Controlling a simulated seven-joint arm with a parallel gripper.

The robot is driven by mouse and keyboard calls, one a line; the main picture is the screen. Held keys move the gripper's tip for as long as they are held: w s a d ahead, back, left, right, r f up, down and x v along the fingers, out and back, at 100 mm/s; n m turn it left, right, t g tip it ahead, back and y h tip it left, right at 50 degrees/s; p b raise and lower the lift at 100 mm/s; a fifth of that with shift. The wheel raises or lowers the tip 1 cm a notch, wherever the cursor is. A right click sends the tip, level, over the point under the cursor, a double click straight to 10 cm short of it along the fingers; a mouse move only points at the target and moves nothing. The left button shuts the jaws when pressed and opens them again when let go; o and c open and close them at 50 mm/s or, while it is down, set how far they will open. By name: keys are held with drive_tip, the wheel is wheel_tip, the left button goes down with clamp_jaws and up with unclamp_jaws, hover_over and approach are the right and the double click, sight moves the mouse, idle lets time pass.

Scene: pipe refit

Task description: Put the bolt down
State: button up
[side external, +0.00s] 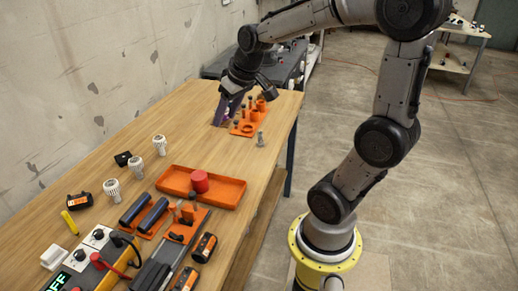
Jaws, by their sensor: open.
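A small grey bolt-like piece (260,139) stands upright on the wooden table, just in front of an orange holder (244,130) near the table's far right edge. The holder carries several small dark and orange parts. My gripper (228,117) is low over the table at the left side of the holder, apart from the grey piece. Its jaws are open and point down. The space between the fingers is small and partly hidden, so I cannot tell whether anything lies there.
An orange tray (202,187) with a red cylinder (200,181) sits mid-table. Several white ribbed pieces (136,167) stand left of it. Tools, dark cylinders and a control box crowd the near end. The table is clear between tray and holder.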

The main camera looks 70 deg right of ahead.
drive_tip(key=s+a+n+y, duration=0.1)
drive_tip(key=s+a+n, duration=0.3)
drive_tip(key=s+a, duration=0.9)
drive_tip(key=shift+a+r+t+y, duration=0.15)
drive_tip(key=shift+a+t+y, duration=0.1)
drive_tip(key=shift+t+y, duration=0.05)
idle(0.3)
